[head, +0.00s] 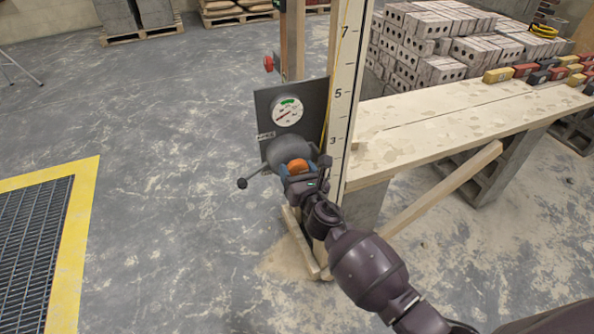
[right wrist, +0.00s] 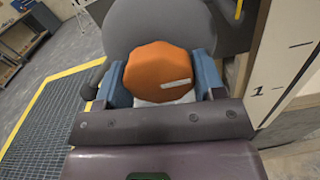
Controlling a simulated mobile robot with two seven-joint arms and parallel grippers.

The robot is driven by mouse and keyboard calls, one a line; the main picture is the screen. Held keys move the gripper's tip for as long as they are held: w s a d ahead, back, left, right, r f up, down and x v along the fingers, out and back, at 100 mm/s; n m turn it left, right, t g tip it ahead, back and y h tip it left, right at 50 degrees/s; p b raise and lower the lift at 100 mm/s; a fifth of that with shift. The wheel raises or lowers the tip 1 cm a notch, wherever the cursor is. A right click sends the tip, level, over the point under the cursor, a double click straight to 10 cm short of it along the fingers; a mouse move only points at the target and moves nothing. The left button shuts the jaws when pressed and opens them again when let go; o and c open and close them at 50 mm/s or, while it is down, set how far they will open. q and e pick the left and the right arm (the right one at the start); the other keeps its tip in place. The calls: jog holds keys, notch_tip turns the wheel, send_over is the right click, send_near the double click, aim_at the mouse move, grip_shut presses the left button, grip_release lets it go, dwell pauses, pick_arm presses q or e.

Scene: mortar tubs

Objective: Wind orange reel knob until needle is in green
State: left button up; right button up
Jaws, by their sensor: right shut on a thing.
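The orange reel knob (head: 298,166) sits at the front of a round grey reel (head: 287,150) on a dark upright panel (head: 313,100). In the right wrist view the knob (right wrist: 160,72) is faceted, with a pale mark pointing right. My right gripper (head: 300,174) is shut on it; its blue fingers stand on both sides of the knob. A round white gauge (head: 287,112) with a green band at its top is above the reel. Its dark needle looks to lie outside the green, but is too small to read exactly. My left gripper is not in view.
A black-knobbed lever (head: 242,183) sticks out left of the reel. A tall numbered board (head: 345,80) stands just right of the panel. A plank bench (head: 440,125) with a slanted brace is at right. Open floor lies left, with a yellow-edged grate (head: 35,240).

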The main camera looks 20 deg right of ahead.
jog(key=m, duration=0.5)
jog(key=shift+a, duration=0.1)
jog(key=m, duration=0.5)
jog(key=shift+a+r, duration=0.1)
jog(key=m, duration=0.6)
jog(key=shift+r+m+p, duration=0.2)
jog(key=shift+m+p, duration=0.15)
jog(key=shift+m, duration=1.25)
jog(key=shift+m+p, duration=0.5)
jog(key=shift+m, duration=0.5)
jog(key=shift+m, duration=0.3)
